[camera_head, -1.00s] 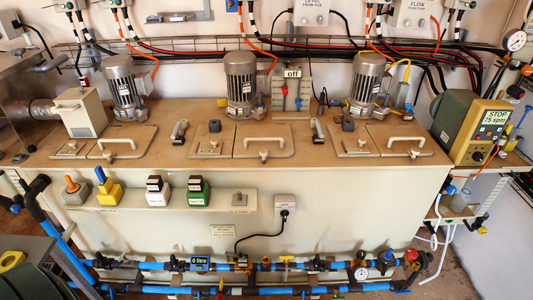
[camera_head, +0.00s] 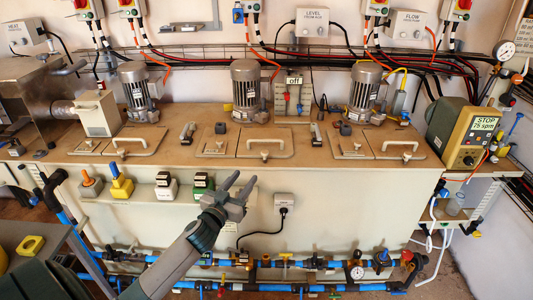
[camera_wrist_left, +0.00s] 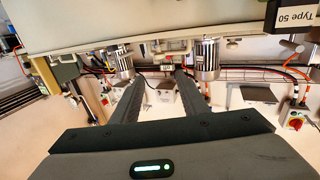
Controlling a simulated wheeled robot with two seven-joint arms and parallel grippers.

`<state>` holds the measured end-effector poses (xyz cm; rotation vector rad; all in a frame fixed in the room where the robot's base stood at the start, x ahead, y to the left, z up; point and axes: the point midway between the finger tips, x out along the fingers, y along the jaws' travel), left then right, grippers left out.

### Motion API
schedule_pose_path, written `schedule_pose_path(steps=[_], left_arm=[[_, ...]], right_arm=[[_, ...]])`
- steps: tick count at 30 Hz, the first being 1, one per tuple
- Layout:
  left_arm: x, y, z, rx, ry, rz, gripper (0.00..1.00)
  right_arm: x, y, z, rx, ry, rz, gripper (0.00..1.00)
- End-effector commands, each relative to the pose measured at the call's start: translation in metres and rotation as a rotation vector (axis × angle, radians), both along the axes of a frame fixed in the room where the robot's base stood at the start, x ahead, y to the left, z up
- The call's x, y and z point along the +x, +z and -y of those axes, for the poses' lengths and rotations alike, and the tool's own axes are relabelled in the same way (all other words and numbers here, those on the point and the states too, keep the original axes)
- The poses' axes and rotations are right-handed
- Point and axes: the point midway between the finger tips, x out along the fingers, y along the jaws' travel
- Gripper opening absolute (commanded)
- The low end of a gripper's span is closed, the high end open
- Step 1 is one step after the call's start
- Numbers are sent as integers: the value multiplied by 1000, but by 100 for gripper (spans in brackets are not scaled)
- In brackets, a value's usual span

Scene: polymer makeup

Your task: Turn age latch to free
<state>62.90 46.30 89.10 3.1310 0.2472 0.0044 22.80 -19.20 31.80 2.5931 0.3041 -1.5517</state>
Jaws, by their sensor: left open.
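The tank's middle lids (camera_head: 213,146) seem to carry the AGE label, too small here to read surely. A small cream latch knob (camera_head: 264,156) sits at the front edge by the middle handle (camera_head: 266,146). I cannot tell which way the latch is turned. My left gripper (camera_head: 242,182) is open and empty. It appears in front of the tank's front wall, below and left of that latch in the picture, apart from it. In the left wrist view its two fingers (camera_wrist_left: 158,77) point toward the motors, and the picture is upside down.
Motors (camera_head: 246,90) stand behind the lids. Black clamps (camera_head: 188,131) and pale handles (camera_head: 132,143) rise from the tank top. Blue pipes run below.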

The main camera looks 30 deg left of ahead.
Motion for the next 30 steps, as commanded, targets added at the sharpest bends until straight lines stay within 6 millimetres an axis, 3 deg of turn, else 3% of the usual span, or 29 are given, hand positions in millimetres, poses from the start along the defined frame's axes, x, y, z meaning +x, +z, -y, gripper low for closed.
schedule_pose_path(steps=[8,14,30], left_arm=[[2,-1,0,0,0,-2,40],[14,-1,-2,0,0,-2,40],[93,0,-15,0,1,-2,40]], right_arm=[[5,2,-4,4,0,7,91],[0,2,-2,2,0,-3,91],[-47,-10,18,-34,0,-113,91]])
